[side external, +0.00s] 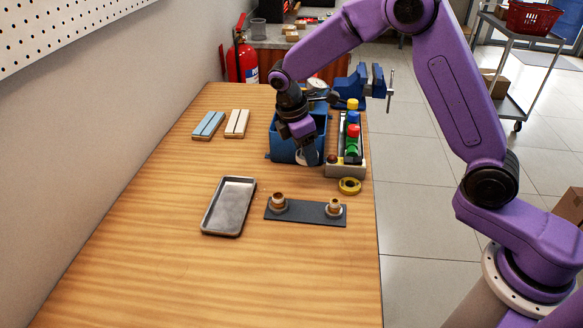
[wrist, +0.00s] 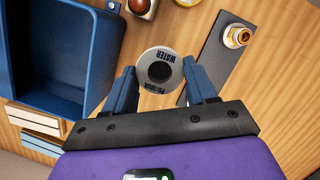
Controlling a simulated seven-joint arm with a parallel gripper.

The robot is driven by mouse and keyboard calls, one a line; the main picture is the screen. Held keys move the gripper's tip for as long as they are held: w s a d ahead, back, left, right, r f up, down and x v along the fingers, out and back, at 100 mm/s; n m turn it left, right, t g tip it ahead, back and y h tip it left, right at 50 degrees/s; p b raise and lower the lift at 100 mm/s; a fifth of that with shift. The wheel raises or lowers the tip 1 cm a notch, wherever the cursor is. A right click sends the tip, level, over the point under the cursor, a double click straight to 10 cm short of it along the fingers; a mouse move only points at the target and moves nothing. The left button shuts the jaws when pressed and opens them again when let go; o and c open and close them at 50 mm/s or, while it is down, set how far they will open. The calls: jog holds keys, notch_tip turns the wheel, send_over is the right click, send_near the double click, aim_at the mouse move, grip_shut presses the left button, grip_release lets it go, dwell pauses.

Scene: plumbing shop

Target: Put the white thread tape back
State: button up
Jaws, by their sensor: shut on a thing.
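The white thread tape (wrist: 160,71) is a pale round roll with a dark hole and dark lettering on its face. In the wrist view it is between the two blue fingers of my gripper (wrist: 161,88), which is shut on it. In the side view the white roll (side external: 307,157) shows under my gripper (side external: 304,147), in front of the blue bin's near wall. I cannot tell whether the roll touches the table. The open blue bin (side external: 283,146) stands just behind it; in the wrist view the visible part of the bin (wrist: 97,62) looks empty.
A dark plate (side external: 306,212) carries two brass fittings. A grey metal tray (side external: 228,207) and blue and cream blocks (side external: 236,123) are left. The front table (side external: 210,285) is clear.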

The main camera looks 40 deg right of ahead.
send_over(295, 177)
jog(key=a, duration=0.1)
notch_tip(295, 177, down, 5)
jog(key=shift+f, duration=0.1)
jog(key=shift+w+f, duration=0.1)
jog(key=shift+f, duration=1.45)
jog(key=o, duration=1)
jog(key=shift+f, duration=0.15)
jog(key=v, duration=1.2)
jog(key=shift+a, duration=0.1)
